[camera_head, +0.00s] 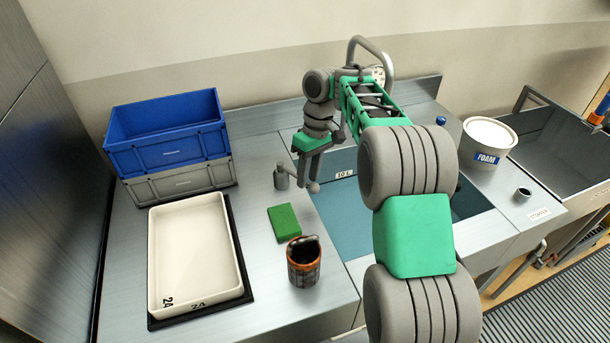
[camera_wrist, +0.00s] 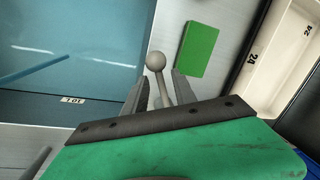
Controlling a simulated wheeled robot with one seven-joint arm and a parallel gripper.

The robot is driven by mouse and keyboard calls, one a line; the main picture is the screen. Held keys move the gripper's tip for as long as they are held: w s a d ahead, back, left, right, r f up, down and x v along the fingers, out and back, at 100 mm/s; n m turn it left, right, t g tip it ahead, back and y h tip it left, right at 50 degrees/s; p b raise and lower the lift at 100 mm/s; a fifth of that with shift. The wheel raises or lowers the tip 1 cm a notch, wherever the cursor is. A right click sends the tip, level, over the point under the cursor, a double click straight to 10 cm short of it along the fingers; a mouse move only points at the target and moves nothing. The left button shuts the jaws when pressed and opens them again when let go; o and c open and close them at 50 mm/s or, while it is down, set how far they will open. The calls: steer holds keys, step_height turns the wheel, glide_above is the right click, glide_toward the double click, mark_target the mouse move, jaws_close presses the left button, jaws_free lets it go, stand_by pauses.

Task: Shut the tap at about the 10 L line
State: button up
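The tap's grey lever ends in a ball knob (camera_wrist: 155,61). Its body (camera_head: 281,178) stands on the steel counter left of the sink. My gripper (camera_head: 310,180) is at the lever, pointing down. In the wrist view the lever runs between my two fingers (camera_wrist: 159,85), with what looks like a gap on each side; firm contact is not visible. The sink basin (camera_head: 345,215) looks teal inside, partly hidden by my arm. The 10 L label (camera_head: 344,174) is at its far edge and also shows in the wrist view (camera_wrist: 74,100). I cannot tell the water level against it.
A green sponge (camera_head: 284,222) and a dark can with an orange rim (camera_head: 304,265) are near the tap. A white tray (camera_head: 195,255) and stacked blue and grey crates (camera_head: 165,145) are left. A foam tub (camera_head: 488,145) stands right.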

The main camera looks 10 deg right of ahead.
step_height(320, 180, up, 8)
steer(key=d+p, duration=0.1)
steer(key=p, duration=0.5)
steer(key=shift+w+f, duration=0.25)
steer(key=shift+w, duration=0.2)
steer(key=shift+d, duration=0.1)
